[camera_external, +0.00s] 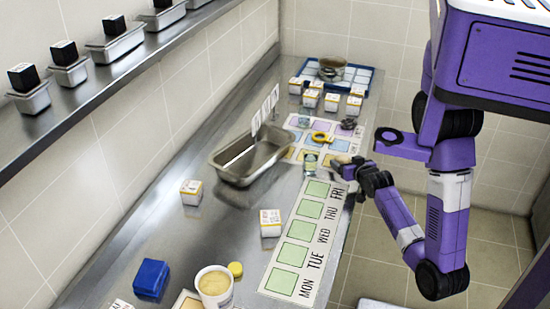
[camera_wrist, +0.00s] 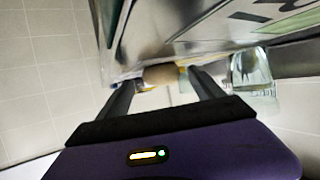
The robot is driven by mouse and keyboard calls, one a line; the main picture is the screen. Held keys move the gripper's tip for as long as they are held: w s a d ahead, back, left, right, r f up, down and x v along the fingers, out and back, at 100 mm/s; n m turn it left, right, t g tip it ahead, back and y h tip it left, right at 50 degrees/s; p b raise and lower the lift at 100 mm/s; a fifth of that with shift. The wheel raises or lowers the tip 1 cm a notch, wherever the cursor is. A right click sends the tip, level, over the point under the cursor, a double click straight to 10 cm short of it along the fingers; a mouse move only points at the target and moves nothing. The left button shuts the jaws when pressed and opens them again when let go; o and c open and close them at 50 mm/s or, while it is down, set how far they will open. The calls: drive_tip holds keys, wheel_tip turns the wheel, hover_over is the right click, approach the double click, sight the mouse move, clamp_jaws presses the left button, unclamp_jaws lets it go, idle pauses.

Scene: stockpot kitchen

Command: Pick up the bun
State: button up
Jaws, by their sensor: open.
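The bun, a small tan rounded thing (camera_wrist: 161,74), shows in the wrist view ahead of and between the tips of my gripper (camera_wrist: 160,84). The jaws are open, with one finger to each side of it in the picture. I cannot tell whether either finger touches it. In the external view my gripper (camera_external: 349,171) is low at the counter's right edge, beside the coloured mat. A tan patch just past the fingers there (camera_external: 341,159) looks like the bun, partly hidden by the gripper.
A glass jar (camera_external: 310,162) stands close left of my gripper; it also shows in the wrist view (camera_wrist: 251,72). A yellow ring-shaped thing (camera_external: 321,137) lies on the mat behind. A metal pan (camera_external: 216,166), a weekday strip (camera_external: 276,277) and several white boxes occupy the counter.

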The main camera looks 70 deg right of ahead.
sight(345, 160)
drive_tip(key=shift+x, duration=0.9)
drive_tip(key=c, duration=1.4)
drive_tip(key=shift+c, duration=0.2)
drive_tip(key=shift+r, duration=0.1)
wheel_tip(345, 160, up, 20)
drive_tip(key=p, duration=0.7)
